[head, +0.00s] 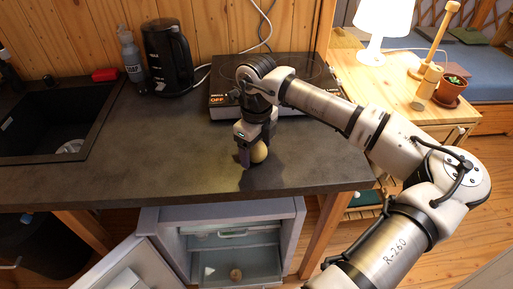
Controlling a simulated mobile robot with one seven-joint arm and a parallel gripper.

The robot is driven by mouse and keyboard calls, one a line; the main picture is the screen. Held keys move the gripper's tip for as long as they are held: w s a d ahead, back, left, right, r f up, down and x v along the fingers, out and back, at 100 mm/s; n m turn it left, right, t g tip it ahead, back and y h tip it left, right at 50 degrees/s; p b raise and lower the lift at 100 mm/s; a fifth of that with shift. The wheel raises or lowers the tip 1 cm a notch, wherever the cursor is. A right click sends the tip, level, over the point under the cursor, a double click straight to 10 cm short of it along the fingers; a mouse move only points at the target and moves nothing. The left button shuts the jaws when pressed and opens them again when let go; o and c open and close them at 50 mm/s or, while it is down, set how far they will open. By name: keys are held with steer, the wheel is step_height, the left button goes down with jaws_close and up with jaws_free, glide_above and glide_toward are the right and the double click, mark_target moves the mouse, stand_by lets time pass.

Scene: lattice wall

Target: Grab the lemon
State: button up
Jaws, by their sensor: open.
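The lemon (259,152), a small pale yellow round thing, is on the dark countertop near its front edge. My gripper (248,158) points down at it from above, with a finger on the lemon's left side. The jaws are open, and the lemon is at or between them. The far finger and part of the lemon are hidden, so I cannot tell whether they touch.
A black cooktop (225,99) lies behind my gripper, and a black kettle (168,58) stands at the back left. A sink (60,120) is at the left. Below, an open fridge (290,213) has its door swung out. The countertop's middle (150,150) is clear.

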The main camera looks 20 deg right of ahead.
steer(key=c, duration=1.1)
steer(key=shift+r, duration=0.1)
